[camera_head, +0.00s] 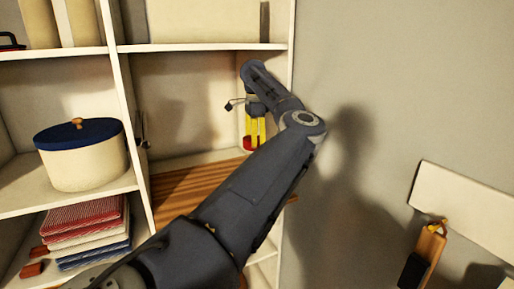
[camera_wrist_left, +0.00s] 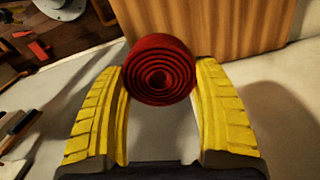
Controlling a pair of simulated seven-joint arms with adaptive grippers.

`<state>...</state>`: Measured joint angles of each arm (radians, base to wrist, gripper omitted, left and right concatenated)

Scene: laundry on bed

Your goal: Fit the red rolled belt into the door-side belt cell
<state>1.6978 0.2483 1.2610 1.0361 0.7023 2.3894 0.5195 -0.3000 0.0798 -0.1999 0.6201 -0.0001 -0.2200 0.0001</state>
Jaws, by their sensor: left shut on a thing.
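The red rolled belt (camera_wrist_left: 160,72) is held between the yellow fingers of my left gripper (camera_wrist_left: 160,82), its spiral end facing the wrist camera. In the head view my left gripper (camera_head: 255,138) points down inside the middle shelf compartment, and a sliver of the red belt (camera_head: 247,144) shows at its fingers. A striped wooden piece (camera_head: 185,190) lies below and left of the gripper, partly hidden by my arm. A wooden panel (camera_wrist_left: 225,25) stands behind the belt in the wrist view. I cannot make out the door-side belt cell. My right gripper is not in view.
The white shelf's right side wall (camera_head: 293,40) is close to the gripper. A pot with a blue lid (camera_head: 82,160) and folded cloths (camera_head: 90,230) fill the left compartments. An orange and black item (camera_head: 425,255) is at lower right.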

